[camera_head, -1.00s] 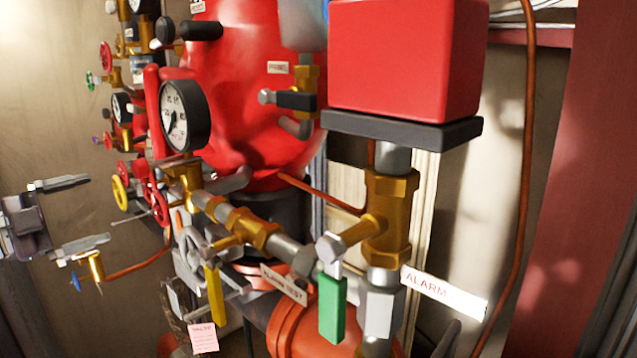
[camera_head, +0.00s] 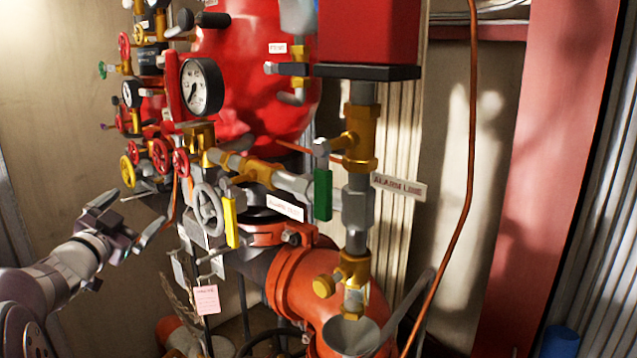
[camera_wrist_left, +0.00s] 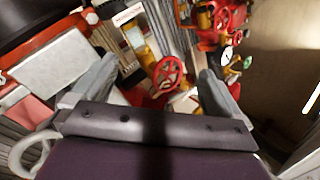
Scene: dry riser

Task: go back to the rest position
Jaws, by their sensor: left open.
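My left gripper (camera_head: 127,217) is at the left of the head view. Its two fingers are spread apart with nothing between them. It stands in front of the beige wall, left of the valve assembly and apart from it. In the left wrist view the open fingers (camera_wrist_left: 158,92) frame a red handwheel (camera_wrist_left: 168,74) farther off. My right gripper is in neither view.
A red vessel (camera_head: 245,80) carries a gauge (camera_head: 201,86), brass valves and several handwheels. A yellow lever (camera_head: 231,221) and a green lever (camera_head: 323,195) hang down. An orange pipe (camera_head: 300,285) is low in the middle. The beige wall (camera_head: 50,130) at left is clear.

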